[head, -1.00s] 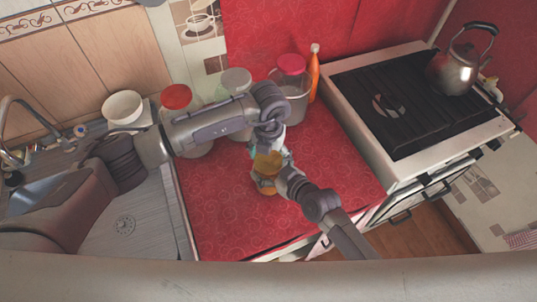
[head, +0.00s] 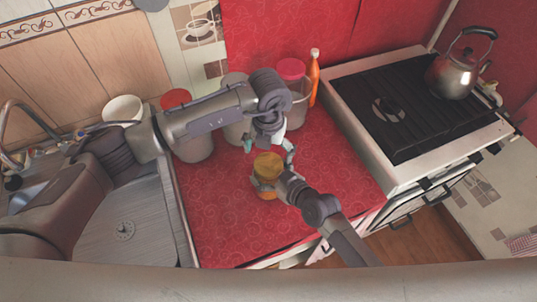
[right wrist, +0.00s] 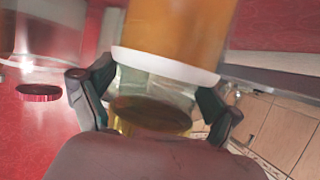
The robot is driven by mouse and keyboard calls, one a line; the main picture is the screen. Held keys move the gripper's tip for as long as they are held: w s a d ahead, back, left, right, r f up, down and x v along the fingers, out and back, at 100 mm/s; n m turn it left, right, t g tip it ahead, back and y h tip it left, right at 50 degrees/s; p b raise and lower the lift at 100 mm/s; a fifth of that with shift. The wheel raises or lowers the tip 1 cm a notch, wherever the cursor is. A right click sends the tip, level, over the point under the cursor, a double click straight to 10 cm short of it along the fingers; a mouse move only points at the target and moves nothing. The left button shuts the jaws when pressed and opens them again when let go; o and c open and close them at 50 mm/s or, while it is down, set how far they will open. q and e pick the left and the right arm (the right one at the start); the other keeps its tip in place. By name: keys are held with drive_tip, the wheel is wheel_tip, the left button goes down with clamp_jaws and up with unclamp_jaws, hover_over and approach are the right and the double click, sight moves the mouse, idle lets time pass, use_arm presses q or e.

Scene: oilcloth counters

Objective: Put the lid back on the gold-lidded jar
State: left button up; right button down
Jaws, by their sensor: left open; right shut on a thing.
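The gold-lidded jar (head: 267,194) stands near the front of the red counter, with orange contents low in it. Its gold lid (head: 267,162) rests on top; I cannot tell how tightly it sits. My right gripper (head: 265,182) is shut around the jar's side from the front right. In the right wrist view the jar's clear glass (right wrist: 150,85) is between the fingers, with the orange part at the top of the picture. My left gripper (head: 268,147) is open and empty, fingers spread, just above and behind the lid.
Behind on the red counter (head: 225,225) stand a red-lidded jar (head: 198,148), a grey-lidded jar (head: 236,131), a pink-lidded jar (head: 299,108) and an orange bottle (head: 314,80). A stove (head: 365,145) with a kettle (head: 452,75) is right. The front left counter is clear.

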sight(268, 164)
use_arm(q)
wheel_tip(268, 164, up, 4)
drive_tip(key=n, duration=0.3)
drive_tip(key=shift+f, duration=0.25)
drive_tip(key=shift+f, duration=4.05)
